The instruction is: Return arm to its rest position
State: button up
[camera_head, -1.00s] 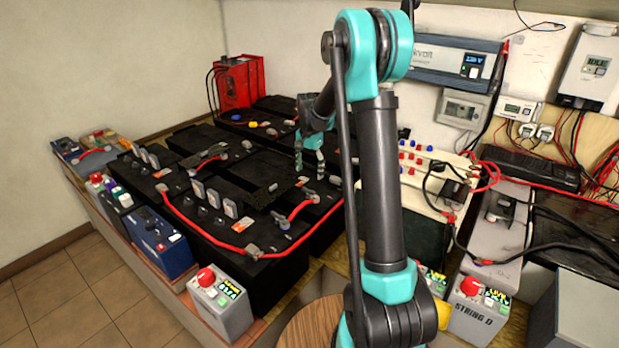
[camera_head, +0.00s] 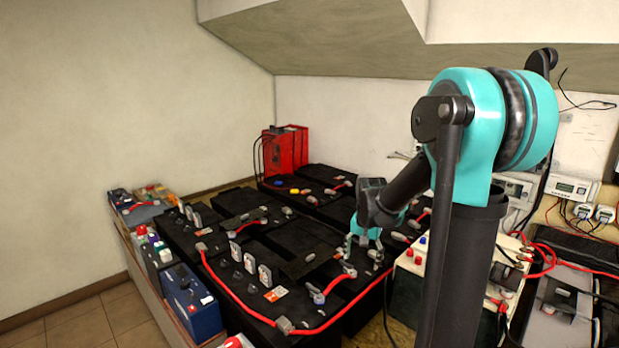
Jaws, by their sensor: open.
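My gripper (camera_head: 364,254) hangs below the teal and black arm, right of the middle of the picture. Its fingers point down over the black battery bank (camera_head: 318,238), and it is open with nothing seen between the fingers. I cannot tell how high it is above the batteries. My arm is bent, with its big teal elbow at the upper right and its forearm reaching down and away.
A red box (camera_head: 285,150) stands at the back. A blue battery (camera_head: 191,302) is at the front left. A white-topped unit with red wires (camera_head: 455,262) is beside my arm on the right. A sloped ceiling (camera_head: 335,35) is above; the floor at lower left is clear.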

jog(key=s+d+f+n+t, duration=0.1)
jog(key=s+f+n, duration=0.1)
jog(key=s, duration=0.8)
jog(key=s+d+f+n+t, duration=0.1)
jog(key=s+f+n, duration=0.2)
jog(key=s, duration=0.8)
jog(key=shift+f+n+t, duration=0.15)
jog(key=shift+n+t, duration=0.15)
jog(key=shift+c, duration=0.3)
